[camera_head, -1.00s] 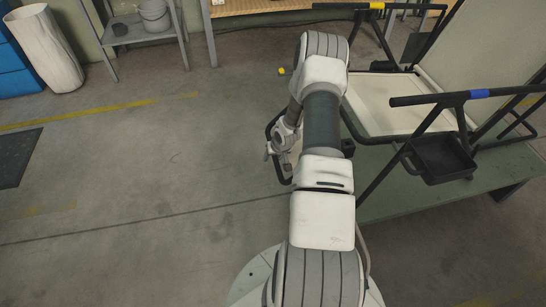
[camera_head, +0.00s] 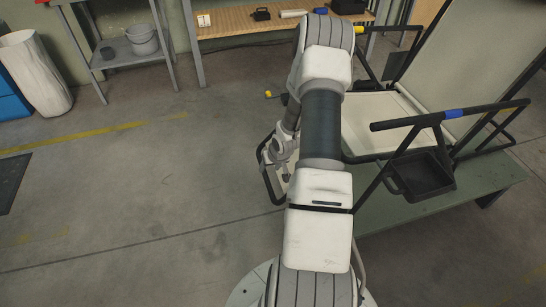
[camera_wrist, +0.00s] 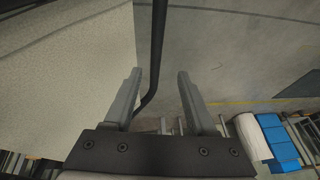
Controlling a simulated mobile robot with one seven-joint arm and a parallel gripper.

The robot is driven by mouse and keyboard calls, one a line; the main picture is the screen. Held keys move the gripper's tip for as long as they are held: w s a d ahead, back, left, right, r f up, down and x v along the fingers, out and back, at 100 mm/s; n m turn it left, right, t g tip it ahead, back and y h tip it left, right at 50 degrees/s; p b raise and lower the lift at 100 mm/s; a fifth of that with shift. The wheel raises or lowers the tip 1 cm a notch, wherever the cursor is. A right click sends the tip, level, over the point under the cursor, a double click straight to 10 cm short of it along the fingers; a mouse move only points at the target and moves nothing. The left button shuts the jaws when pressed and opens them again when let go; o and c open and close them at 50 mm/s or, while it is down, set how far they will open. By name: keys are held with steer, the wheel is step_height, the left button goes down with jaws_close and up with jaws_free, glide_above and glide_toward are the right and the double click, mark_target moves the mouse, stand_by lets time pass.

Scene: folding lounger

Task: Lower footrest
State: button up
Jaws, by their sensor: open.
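The folding lounger stands at the right in the head view, with a pale seat (camera_head: 375,118) and a raised backrest (camera_head: 475,50). Its footrest (camera_head: 266,177) shows as a dark looped tube left of my arm, hanging at the seat's front; my arm hides much of it. My gripper (camera_wrist: 159,74) is open. In the wrist view the footrest's dark tube (camera_wrist: 158,45) runs between the two fingers, nearer the left one, with the pale footrest panel (camera_wrist: 70,70) to the left. I cannot tell whether a finger touches the tube.
The lounger stands on a green platform (camera_head: 440,207). A black tray (camera_head: 425,174) hangs below the near armrest (camera_head: 445,115). A workbench (camera_head: 240,22) and a grey shelf (camera_head: 130,50) stand at the back.

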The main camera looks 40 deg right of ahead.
steer(key=p+v, duration=0.1)
steer(key=v, duration=0.5)
steer(key=shift+a, duration=0.15)
